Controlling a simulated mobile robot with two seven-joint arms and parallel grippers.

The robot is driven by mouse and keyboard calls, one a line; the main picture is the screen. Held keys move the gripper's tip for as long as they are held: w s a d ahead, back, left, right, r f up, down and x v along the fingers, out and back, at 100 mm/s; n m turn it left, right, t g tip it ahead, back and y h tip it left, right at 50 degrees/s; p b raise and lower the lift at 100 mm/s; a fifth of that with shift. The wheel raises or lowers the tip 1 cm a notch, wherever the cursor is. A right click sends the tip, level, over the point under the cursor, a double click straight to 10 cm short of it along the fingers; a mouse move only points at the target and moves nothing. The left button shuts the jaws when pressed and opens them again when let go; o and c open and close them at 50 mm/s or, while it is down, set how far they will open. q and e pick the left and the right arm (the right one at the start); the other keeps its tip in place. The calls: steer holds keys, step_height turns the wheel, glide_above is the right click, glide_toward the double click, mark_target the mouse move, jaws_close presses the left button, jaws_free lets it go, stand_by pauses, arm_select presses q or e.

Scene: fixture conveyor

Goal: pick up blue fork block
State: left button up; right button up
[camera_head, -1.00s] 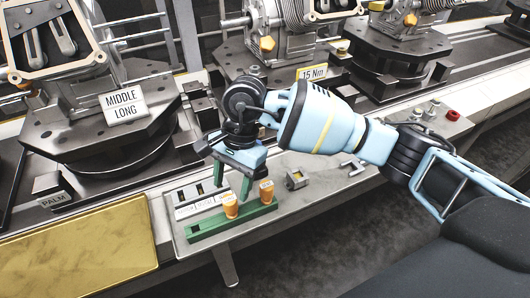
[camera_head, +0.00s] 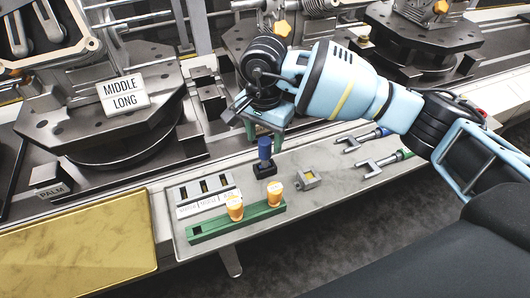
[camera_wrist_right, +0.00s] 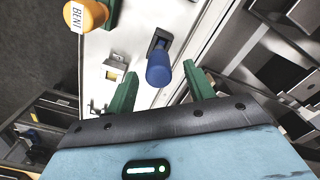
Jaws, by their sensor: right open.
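A blue round peg on a black base (camera_head: 265,153) stands upright on the grey shelf, below my right gripper (camera_head: 264,134). It also shows in the right wrist view (camera_wrist_right: 158,68), ahead of the gap between the green fingers (camera_wrist_right: 161,90). The right gripper is open, with nothing between its fingers. A fork-shaped tool with a blue end (camera_head: 366,138) lies on the shelf to the right, with a green-ended fork (camera_head: 386,164) beside it. I cannot tell which blue piece is the named block. My left gripper is not in view.
A green rack (camera_head: 208,232) holds two orange pegs (camera_head: 276,194) at the shelf's front. A grey slotted tray (camera_head: 205,187) is behind it. Machine fixtures (camera_head: 120,130) stand behind the shelf.

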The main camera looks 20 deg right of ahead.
mark_target(265, 152)
steer(key=shift+s+f, duration=0.15)
steer(key=shift+f, duration=2.45)
steer(key=shift+c, duration=0.4)
jaws_close()
